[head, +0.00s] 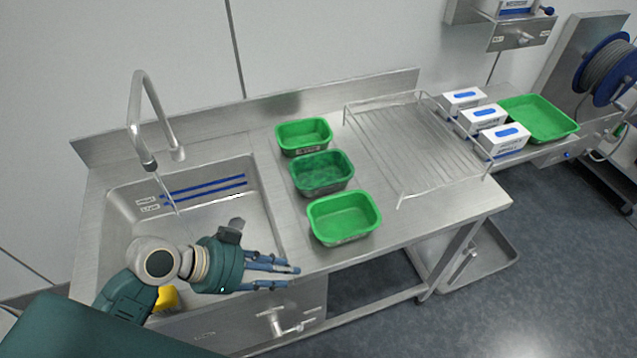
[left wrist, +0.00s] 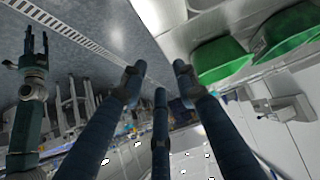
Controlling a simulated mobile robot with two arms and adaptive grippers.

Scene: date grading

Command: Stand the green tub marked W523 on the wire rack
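Three green tubs stand in a row on the steel drainboard between the sink and the wire rack: a far tub (head: 305,149), a middle tub (head: 324,189) and a near tub (head: 345,238). The far tub shows a label on its front; I cannot read which is W523. Two green tubs show in the left wrist view (left wrist: 222,60). The wire rack (head: 404,148) is empty, right of the tubs. My left gripper (head: 287,272) is open and empty at the counter's front edge, left of and below the near tub. My right gripper (left wrist: 36,48) appears open and empty in the left wrist view.
A sink (head: 120,220) with a tall running tap (head: 139,110) lies left of the tubs. White boxes (head: 503,139) and a green tray (head: 572,128) stand beyond the rack. A blue hose reel (head: 592,82) hangs at right. The drainboard between tubs and rack is clear.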

